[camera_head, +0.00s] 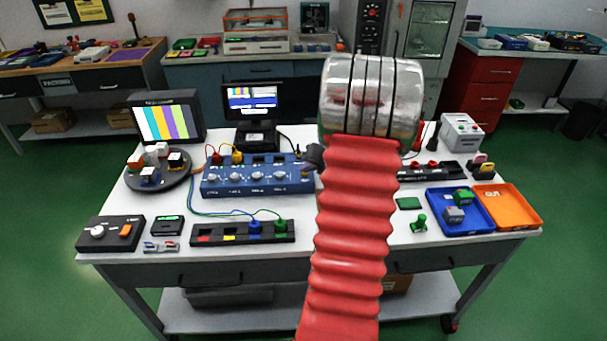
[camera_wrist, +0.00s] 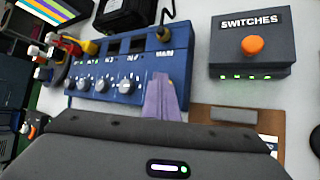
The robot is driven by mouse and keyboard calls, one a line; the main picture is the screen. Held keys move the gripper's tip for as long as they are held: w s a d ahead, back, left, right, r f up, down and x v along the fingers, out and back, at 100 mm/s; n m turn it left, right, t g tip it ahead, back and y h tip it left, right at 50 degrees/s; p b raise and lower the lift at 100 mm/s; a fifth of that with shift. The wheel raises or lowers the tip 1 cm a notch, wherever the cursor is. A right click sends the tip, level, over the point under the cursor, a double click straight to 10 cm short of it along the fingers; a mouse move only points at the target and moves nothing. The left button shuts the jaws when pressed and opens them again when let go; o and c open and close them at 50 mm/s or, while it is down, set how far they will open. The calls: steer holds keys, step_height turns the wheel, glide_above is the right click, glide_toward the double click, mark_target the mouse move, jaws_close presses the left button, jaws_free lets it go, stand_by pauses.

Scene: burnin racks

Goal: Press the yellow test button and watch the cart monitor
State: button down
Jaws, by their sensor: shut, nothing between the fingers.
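My gripper (camera_wrist: 163,97) shows in the wrist view with its purple fingers together and empty, in front of the right part of the blue knob box (camera_wrist: 125,75). In the head view the blue knob box (camera_head: 258,178) is on the table, and my arm hides most of my gripper. A black monitor (camera_head: 165,121) at the back left shows coloured bars. A smaller screen (camera_head: 252,99) beside it shows blue and white areas.
In the wrist view a dark box marked SWITCHES (camera_wrist: 252,20) has an orange button (camera_wrist: 253,46), with a brown board (camera_wrist: 215,118) below. A round dark stand (camera_head: 158,180) is at the left. Blue (camera_head: 432,206) and orange (camera_head: 527,217) trays stand at the right.

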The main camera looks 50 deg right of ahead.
steer(key=shift+r, duration=0.85)
steer(key=shift+r, duration=0.15)
steer(key=shift+r, duration=2.35)
